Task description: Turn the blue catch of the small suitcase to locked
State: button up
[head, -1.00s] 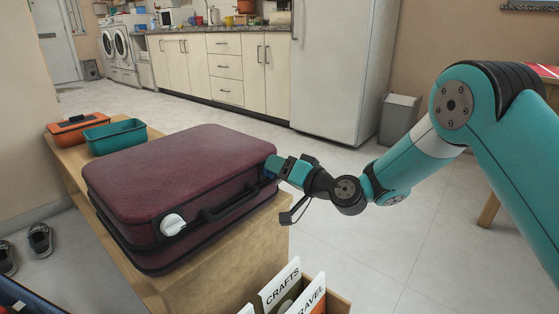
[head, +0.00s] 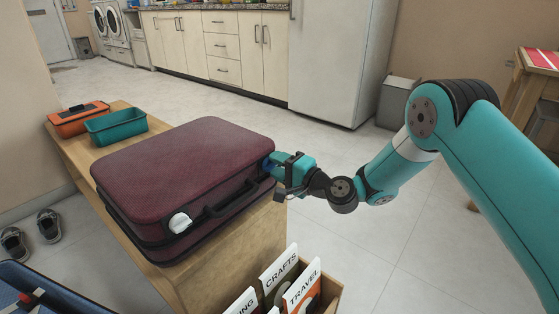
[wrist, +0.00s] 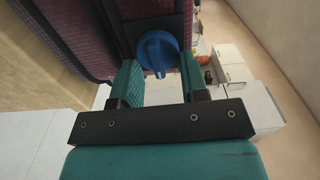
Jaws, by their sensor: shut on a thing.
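The small maroon suitcase (head: 185,165) lies flat on a wooden bench, its black handle (head: 230,199) on the side facing me. A white catch (head: 180,222) is near the handle's left end. The round blue catch (wrist: 157,53) is at the right end of that side, and only a sliver of it shows in the head view (head: 267,166). My gripper (head: 273,166) is at this right end. In the wrist view its teal fingers (wrist: 158,76) stand on both sides of the blue catch, shut on it. Any lock marking is not visible.
An orange box (head: 78,118) and a teal bin (head: 115,127) stand on the bench (head: 215,265) behind the suitcase. A box of folders (head: 332,297) is in front, with a blue open case (head: 45,290) at lower left.

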jog(key=shift+f+m, duration=0.1)
jog(key=shift+m, duration=0.2)
jog(key=o, duration=0.9)
jog(key=shift+s, duration=0.1)
jog(key=b+v, duration=1.5)
jog(key=v, duration=0.2)
jog(key=shift+s+d, duration=0.15)
